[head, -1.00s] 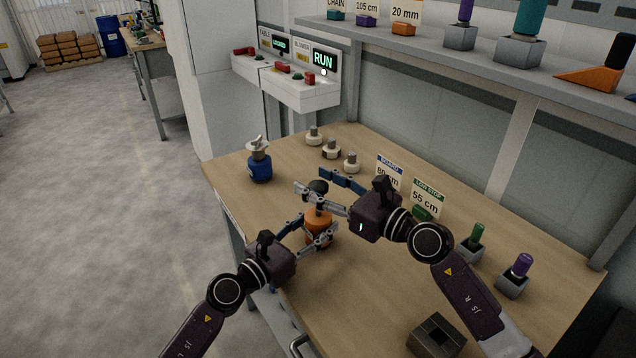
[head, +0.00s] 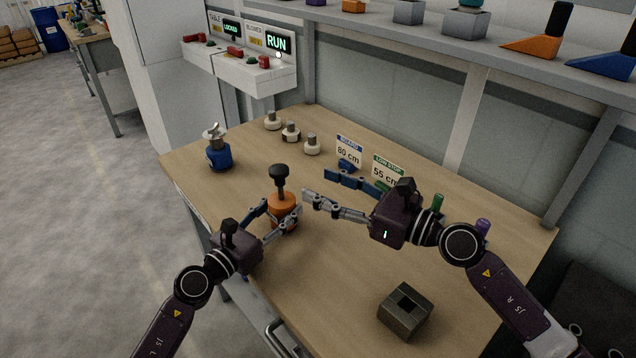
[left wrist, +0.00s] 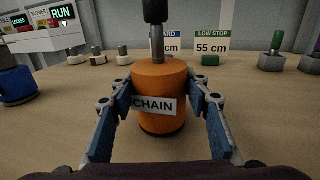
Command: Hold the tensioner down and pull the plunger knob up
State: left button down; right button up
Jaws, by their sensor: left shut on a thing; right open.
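The orange tensioner (head: 282,203) stands upright on the table, with a black plunger knob (head: 279,170) above it on a bare grey shaft. My left gripper (head: 281,213) is shut around the orange body from the near side. In the left wrist view, the body (left wrist: 160,78) with its CHAIN label sits between the two fingers, and the shaft (left wrist: 157,45) and the bottom of the knob (left wrist: 155,10) show above it. My right gripper (head: 317,184) is open and empty, to the right of the knob and apart from it.
A blue canister (head: 218,156) stands at the table's left. Several pale knobbed pieces (head: 291,131) stand along the back, beside the BOARD and LOW STOP cards (head: 348,151). A dark square block (head: 405,311) lies at the front right. The table's middle right is clear.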

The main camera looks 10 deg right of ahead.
pick_arm(q)
jog(key=shift+f, duration=0.1)
jog(key=c, duration=1)
grip_release()
